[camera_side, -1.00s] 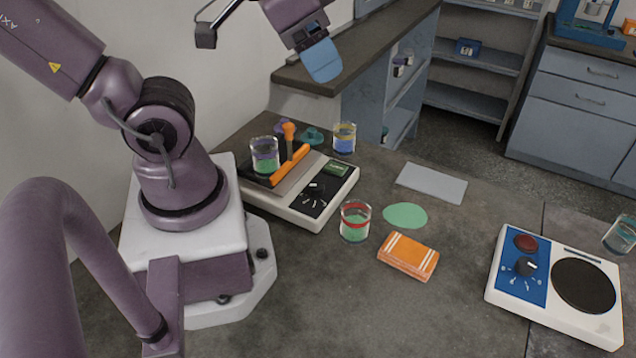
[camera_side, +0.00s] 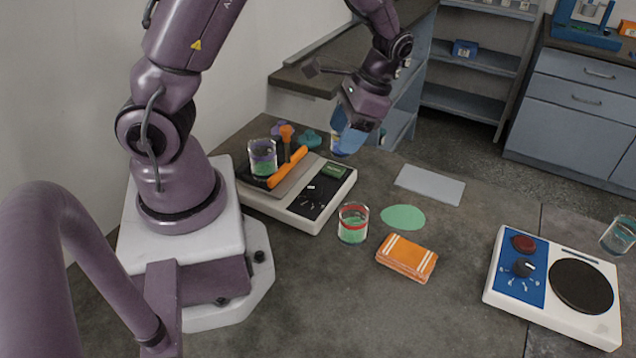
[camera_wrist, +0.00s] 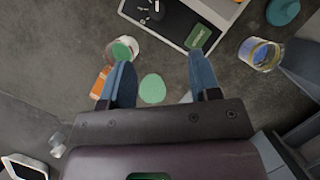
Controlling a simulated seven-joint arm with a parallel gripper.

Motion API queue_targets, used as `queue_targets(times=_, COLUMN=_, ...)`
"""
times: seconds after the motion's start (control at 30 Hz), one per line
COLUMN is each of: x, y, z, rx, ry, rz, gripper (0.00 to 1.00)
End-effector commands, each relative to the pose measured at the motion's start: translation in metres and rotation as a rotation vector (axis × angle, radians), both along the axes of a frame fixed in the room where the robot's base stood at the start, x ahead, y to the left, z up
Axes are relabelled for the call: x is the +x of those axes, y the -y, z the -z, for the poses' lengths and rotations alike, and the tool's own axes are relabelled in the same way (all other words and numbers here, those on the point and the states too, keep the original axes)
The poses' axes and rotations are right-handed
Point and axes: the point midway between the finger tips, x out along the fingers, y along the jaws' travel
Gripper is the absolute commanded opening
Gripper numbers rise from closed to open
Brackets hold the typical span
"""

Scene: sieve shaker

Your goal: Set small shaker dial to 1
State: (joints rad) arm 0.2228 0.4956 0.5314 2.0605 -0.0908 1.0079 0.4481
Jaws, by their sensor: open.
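A white device with a black panel (camera_side: 304,206) and a green display (camera_side: 334,171) stands beside my base. Its black dial (camera_side: 311,194) has white marks around it; the setting is too small to read. The dial also shows at the top of the wrist view (camera_wrist: 153,10). A second white device has a blue panel (camera_side: 516,275), a dark dial (camera_side: 522,268) and a round black plate. The frames do not label either as the small shaker. My gripper (camera_wrist: 160,60) is open and empty, above the bench near the first device's display end, apart from its dial.
A beaker of green liquid (camera_side: 263,160) and an orange bar (camera_side: 288,167) are on the first device.

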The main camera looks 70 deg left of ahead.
Motion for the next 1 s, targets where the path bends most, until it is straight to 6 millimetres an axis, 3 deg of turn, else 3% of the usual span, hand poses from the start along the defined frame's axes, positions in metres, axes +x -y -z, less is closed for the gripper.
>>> queue_targets(times=0.27, x=-0.010, y=0.001, z=0.020, rx=-0.025, ry=-0.009, rz=0.040, gripper=0.57)
queue_targets(times=0.7, x=-0.043, y=-0.003, z=0.099, rx=-0.024, ry=-0.009, rz=0.038, gripper=0.57)
queue_targets(times=1.0, x=-0.050, y=-0.004, z=0.118, rx=-0.023, ry=-0.003, rz=0.039, gripper=0.57)
